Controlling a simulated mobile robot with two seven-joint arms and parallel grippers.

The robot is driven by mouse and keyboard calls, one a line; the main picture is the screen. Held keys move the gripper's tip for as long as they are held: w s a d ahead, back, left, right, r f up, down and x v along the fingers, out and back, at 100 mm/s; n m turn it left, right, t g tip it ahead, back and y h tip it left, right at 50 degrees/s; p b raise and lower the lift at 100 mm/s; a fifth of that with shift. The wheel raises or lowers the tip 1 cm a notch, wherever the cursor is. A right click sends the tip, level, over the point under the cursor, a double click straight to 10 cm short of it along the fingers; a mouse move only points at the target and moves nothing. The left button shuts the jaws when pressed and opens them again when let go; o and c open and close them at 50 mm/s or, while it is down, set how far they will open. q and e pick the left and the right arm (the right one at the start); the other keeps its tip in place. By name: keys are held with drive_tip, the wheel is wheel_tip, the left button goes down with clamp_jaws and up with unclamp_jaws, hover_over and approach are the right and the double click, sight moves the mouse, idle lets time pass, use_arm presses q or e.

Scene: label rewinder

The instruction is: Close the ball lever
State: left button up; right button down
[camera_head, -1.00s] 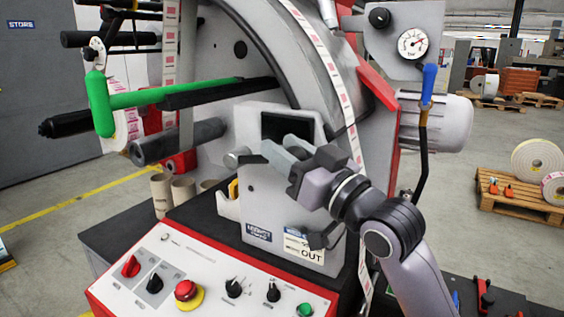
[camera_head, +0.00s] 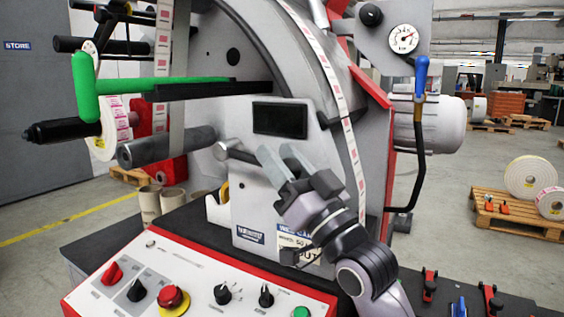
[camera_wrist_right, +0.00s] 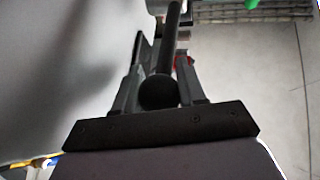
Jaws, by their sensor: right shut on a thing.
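The ball lever (camera_head: 240,154) sits on the front of the grey machine housing, below a dark display. Its silver hub is at the left, and a dark rod runs right and slightly down to my right gripper (camera_head: 283,162). The lever's black ball (camera_wrist_right: 158,92) shows in the right wrist view between the two fingers, with the rod running away from it. My right gripper is shut on the ball; in the head view the fingers hide the ball end. My left gripper is not in view.
A red-edged control panel (camera_head: 190,285) with knobs and a red button lies below. A green bar (camera_head: 150,95) and grey roller (camera_head: 165,147) stick out at left. The label web (camera_head: 345,115) runs close to the right of my gripper. A blue-handled lever (camera_head: 420,90) stands further right.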

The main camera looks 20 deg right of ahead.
drive_tip(key=c, duration=0.9)
unclamp_jaws()
drive_tip(key=shift+c, duration=0.2)
drive_tip(key=b+v, duration=0.1)
drive_tip(key=v, duration=0.6)
